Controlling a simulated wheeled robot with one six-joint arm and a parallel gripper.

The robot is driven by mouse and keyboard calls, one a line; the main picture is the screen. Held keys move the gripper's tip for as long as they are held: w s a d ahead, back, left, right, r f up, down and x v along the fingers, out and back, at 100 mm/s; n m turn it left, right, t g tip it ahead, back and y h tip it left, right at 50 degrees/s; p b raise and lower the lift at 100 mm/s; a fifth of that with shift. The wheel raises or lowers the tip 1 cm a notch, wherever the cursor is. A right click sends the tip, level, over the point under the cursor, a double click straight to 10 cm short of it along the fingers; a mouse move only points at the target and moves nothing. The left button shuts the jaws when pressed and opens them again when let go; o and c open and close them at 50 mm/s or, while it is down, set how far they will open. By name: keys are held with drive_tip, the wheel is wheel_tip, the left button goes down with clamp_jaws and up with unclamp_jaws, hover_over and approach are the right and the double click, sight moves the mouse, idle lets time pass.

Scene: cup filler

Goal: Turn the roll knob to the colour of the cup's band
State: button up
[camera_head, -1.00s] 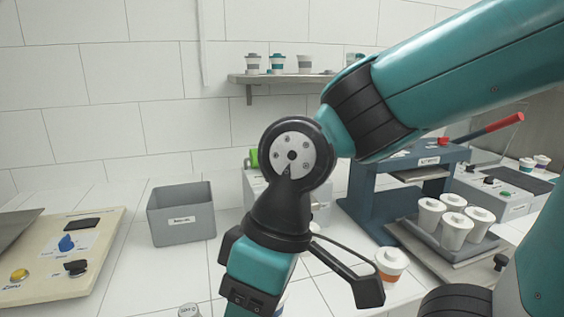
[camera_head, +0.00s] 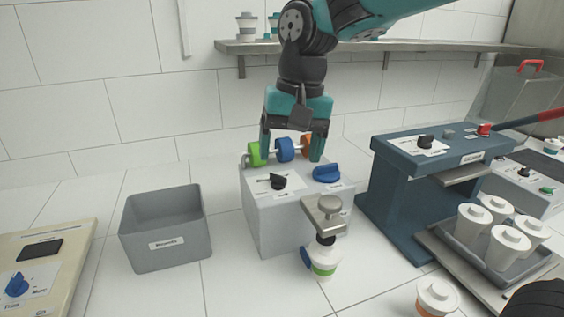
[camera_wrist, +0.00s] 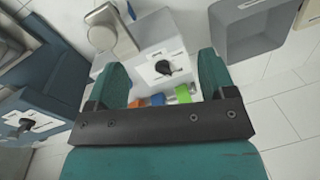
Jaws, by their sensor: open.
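My gripper (camera_head: 291,157) is open and points down over the back of the grey filler box (camera_head: 270,220). Green (camera_head: 254,153), blue (camera_head: 285,149) and orange (camera_head: 306,147) rolls on a white rod lie between or close to its fingers; contact cannot be told. A black knob (camera_head: 278,182) sits on a white label plate on the box top and shows ahead of the fingers in the wrist view (camera_wrist: 163,67). A blue knob (camera_head: 327,173) is to its right. A white cup (camera_head: 325,256) with a green band stands in front of the box, under the metal spout (camera_head: 325,212).
A grey bin (camera_head: 165,232) stands left of the box. A blue-grey press (camera_head: 415,190) with a red-handled lever is to the right, beside a tray (camera_head: 450,240) of white cups. A cup with an orange band (camera_head: 437,298) is at the front right. A shelf (camera_head: 340,46) runs behind.

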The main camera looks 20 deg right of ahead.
sight(278, 175)
drive_tip(key=w+d+r+m+h+p, duration=0.1)
drive_tip(key=w+r+m, duration=0.1)
drive_tip(key=w+m, duration=0.4)
drive_tip(key=w+d+r+m+p, duration=0.15)
drive_tip(key=w+m, duration=0.25)
drive_tip(key=w, duration=0.4)
drive_tip(key=f, duration=0.5)
drive_tip(key=f+p, duration=0.1)
drive_tip(key=f, duration=1)
drive_tip(key=shift+s+f+p, duration=0.25)
drive_tip(key=shift+f+p, duration=0.05)
drive_tip(key=shift+p, duration=0.05)
drive_tip(key=c, duration=0.9)
